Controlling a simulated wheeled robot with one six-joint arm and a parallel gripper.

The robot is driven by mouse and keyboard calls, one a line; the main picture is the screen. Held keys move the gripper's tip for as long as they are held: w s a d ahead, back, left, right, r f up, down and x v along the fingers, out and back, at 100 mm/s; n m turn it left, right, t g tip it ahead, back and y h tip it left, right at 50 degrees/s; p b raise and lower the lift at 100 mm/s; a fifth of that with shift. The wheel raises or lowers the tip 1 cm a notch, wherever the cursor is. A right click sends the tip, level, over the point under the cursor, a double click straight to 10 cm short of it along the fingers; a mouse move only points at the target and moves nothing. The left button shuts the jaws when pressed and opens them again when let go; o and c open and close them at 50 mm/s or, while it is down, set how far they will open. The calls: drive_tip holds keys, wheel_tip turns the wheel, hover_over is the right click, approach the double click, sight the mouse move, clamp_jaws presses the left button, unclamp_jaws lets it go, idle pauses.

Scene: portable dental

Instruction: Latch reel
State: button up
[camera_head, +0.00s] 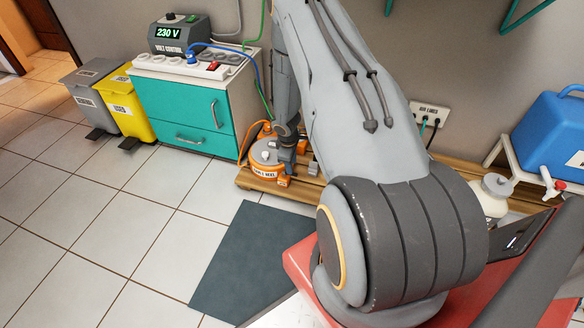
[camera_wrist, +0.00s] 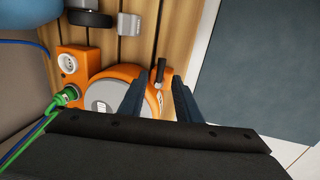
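The orange cable reel (camera_head: 268,170) with a grey round top stands on a low wooden pallet against the wall. In the wrist view the reel (camera_wrist: 105,98) lies below my gripper, with a green plug in an orange socket block (camera_wrist: 72,68) beside it. A small dark upright lever (camera_wrist: 160,72) stands at the reel's edge. My gripper (camera_wrist: 159,88) has its two dark fingers apart, with the lever showing in the gap just beyond the tips. I cannot tell whether a finger touches it. In the head view my gripper (camera_head: 287,160) is small and partly merges with the reel.
The wooden pallet (camera_head: 330,186) runs right along the wall. A teal cabinet (camera_head: 190,108) with a power strip and voltage unit (camera_head: 178,34) stands left of the reel. A dark mat (camera_head: 245,250) lies in front. A blue water tank (camera_head: 555,130) stands far right.

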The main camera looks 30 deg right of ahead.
drive_tip(key=r, duration=0.2)
drive_tip(key=shift+s+a+r+p, duration=0.15)
drive_tip(key=shift+a+r+p, duration=0.1)
drive_tip(key=shift+r+p, duration=0.1)
